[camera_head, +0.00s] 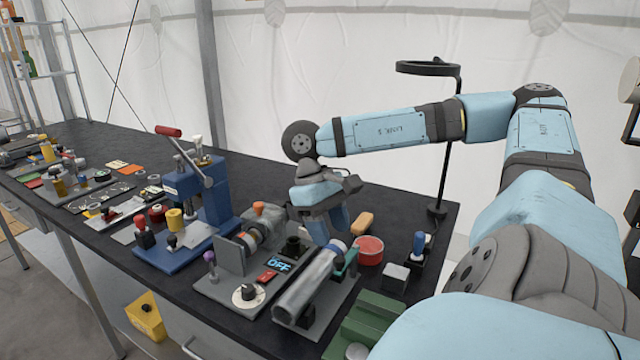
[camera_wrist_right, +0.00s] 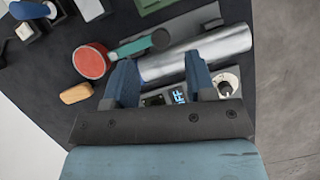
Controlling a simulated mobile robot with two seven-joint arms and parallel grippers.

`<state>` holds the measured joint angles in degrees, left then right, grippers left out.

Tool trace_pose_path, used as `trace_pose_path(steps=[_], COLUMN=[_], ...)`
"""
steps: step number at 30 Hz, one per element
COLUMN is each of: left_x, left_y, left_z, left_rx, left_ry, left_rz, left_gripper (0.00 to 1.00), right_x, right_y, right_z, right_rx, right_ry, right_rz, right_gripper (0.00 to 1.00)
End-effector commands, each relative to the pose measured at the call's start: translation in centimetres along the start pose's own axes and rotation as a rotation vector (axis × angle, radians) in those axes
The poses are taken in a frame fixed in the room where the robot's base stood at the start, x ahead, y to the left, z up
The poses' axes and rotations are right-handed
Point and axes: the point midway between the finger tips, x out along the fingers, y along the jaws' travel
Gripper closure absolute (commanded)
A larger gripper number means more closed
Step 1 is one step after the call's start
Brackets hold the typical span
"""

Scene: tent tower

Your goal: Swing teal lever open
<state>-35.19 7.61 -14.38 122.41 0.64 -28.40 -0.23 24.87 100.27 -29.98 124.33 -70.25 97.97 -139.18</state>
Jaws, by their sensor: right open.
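The teal lever (camera_wrist_right: 133,47) shows in the right wrist view as a short bar ending in a round grey part, lying beside a silver cylinder (camera_wrist_right: 195,57). In the head view the lever (camera_head: 347,262) is partly visible at the cylinder's (camera_head: 308,285) far right end. My right gripper (camera_wrist_right: 162,72) is open, its two blue fingers apart with nothing held between them. One fingertip is close to the lever's bar; I cannot tell whether they touch. In the head view the right gripper (camera_head: 331,228) points down over the fixture. My left gripper is out of view.
A red round tub (camera_head: 369,250) and an orange-tan handle (camera_head: 362,223) lie close to the lever. A control box with an OFF display (camera_head: 280,265) and a dial (camera_head: 248,295) stand left of the cylinder. A blue press (camera_head: 205,190) stands farther left. A green block (camera_head: 368,320) lies nearer.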

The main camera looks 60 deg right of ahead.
Motion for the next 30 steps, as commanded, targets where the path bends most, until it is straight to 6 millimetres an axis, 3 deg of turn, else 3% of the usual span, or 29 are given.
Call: trace_pose_path(steps=[1,6,12,30], left_x=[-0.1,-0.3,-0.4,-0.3], left_y=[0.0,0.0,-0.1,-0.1], left_z=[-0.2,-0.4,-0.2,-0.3], left_rx=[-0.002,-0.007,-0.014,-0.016], left_ry=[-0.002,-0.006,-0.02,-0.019], left_rz=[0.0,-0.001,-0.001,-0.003], left_gripper=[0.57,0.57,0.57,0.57], right_x=[-1.5,-5.3,-7.9,-8.6], right_y=[-0.1,-0.1,-0.1,0.0], right_z=[0.0,0.0,0.0,0.0], right_rx=[-0.002,-0.004,-0.002,0.0], right_ry=[0.004,0.002,0.001,-0.001], right_rz=[-0.004,-0.005,-0.003,0.0], right_gripper=[0.5,0.5,0.5,0.5])
